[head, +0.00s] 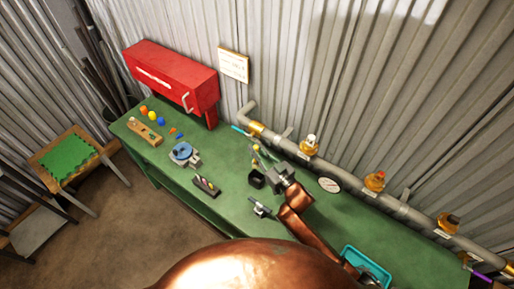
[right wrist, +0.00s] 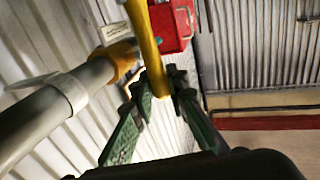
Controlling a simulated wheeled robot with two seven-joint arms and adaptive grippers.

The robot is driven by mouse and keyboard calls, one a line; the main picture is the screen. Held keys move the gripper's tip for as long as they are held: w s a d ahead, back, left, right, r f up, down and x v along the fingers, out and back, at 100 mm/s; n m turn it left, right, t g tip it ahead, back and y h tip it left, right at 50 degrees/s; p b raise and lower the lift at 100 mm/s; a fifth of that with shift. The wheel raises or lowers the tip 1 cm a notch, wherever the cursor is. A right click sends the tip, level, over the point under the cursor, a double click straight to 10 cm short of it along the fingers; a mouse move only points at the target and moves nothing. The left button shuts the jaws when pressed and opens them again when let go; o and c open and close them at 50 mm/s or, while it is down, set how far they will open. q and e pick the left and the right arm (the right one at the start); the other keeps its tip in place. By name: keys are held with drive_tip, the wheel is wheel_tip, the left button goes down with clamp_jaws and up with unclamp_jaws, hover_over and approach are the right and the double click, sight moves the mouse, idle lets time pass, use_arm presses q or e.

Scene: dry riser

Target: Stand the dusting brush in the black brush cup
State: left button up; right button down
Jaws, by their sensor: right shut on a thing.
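My right gripper (head: 262,166) comes in over the green bench on a copper arm. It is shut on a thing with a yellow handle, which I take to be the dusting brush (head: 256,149). In the right wrist view the yellow handle (right wrist: 150,50) rises from between the fingers (right wrist: 160,92); its bristles cannot be made out. The black brush cup (head: 256,181) stands on the bench just below and beside the right gripper in the head view, apart from the brush as far as I can tell. I cannot make out my left gripper.
A grey pipe with brass valves (head: 374,181) runs along the corrugated wall behind the bench. A small grey item (head: 259,209) lies in front of the cup. A dark block (head: 206,186) and a blue round piece (head: 181,151) are to the left. A teal tray (head: 367,266) is at the right.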

sight(257, 165)
drive_tip(key=shift+f+b, duration=0.3)
drive_tip(key=shift+f, duration=0.2)
drive_tip(key=shift+f+b, duration=1.2)
drive_tip(key=shift+b, duration=0.05)
drive_tip(key=shift+f+b, duration=0.3)
drive_tip(key=shift+f, duration=0.05)
drive_tip(key=shift+f+b, duration=0.3)
wheel_tip(257, 165, down, 2)
drive_tip(key=shift+f+b, duration=0.1)
drive_tip(key=shift+b, duration=0.8)
drive_tip(key=shift+f+b, duration=0.6)
drive_tip(key=shift+f, duration=0.35)
use_arm(q)
wheel_tip(257, 165, down, 9)
drive_tip(key=w+b, duration=0.1)
use_arm(e)
drive_tip(key=shift+f, duration=1.15)
